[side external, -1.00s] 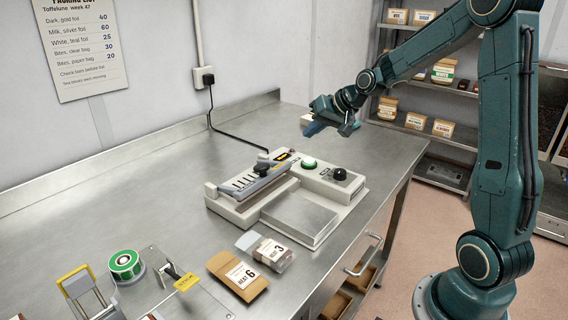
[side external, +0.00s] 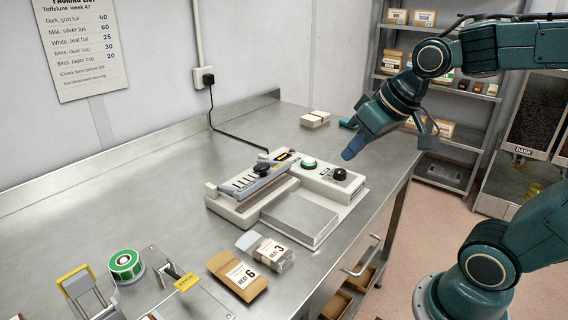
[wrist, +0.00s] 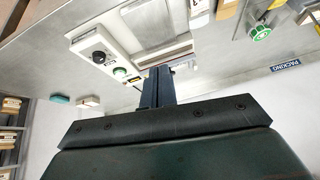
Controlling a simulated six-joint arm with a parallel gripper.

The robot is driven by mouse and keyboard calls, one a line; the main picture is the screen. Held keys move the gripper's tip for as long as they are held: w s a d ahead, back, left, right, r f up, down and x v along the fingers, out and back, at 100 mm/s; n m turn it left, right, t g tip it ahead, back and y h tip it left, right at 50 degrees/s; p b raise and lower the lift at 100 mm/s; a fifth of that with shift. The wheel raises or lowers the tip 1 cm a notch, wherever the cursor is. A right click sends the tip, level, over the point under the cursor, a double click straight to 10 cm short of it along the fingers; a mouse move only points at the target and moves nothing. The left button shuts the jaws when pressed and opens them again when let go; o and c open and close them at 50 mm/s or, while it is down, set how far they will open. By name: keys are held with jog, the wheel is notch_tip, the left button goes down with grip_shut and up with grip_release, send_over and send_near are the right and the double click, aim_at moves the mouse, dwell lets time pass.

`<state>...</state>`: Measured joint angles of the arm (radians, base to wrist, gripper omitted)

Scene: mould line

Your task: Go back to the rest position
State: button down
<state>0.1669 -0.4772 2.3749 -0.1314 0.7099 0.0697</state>
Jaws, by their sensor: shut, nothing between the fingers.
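My gripper (side external: 350,152) is shut and empty. In the side external view it hangs in the air, pointing down and left, just behind the black knob end of the heat sealer (side external: 330,205). In the wrist view my shut fingers (wrist: 158,86) reach up the middle, with the sealer (wrist: 92,42) just beyond them. Nothing is between or touching the fingers.
On the steel bench lie a brown bag (side external: 238,275), a clear bag (side external: 270,252), a green roll (side external: 126,265) and, at the back, a white block (side external: 315,118) and a teal item (side external: 348,122). Shelves (side external: 440,150) stand behind. The bench's left middle is clear.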

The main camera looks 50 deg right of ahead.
jog(key=s+a+f+n, duration=0.1)
jog(key=s, duration=0.7)
jog(key=shift+s+a+g, duration=0.3)
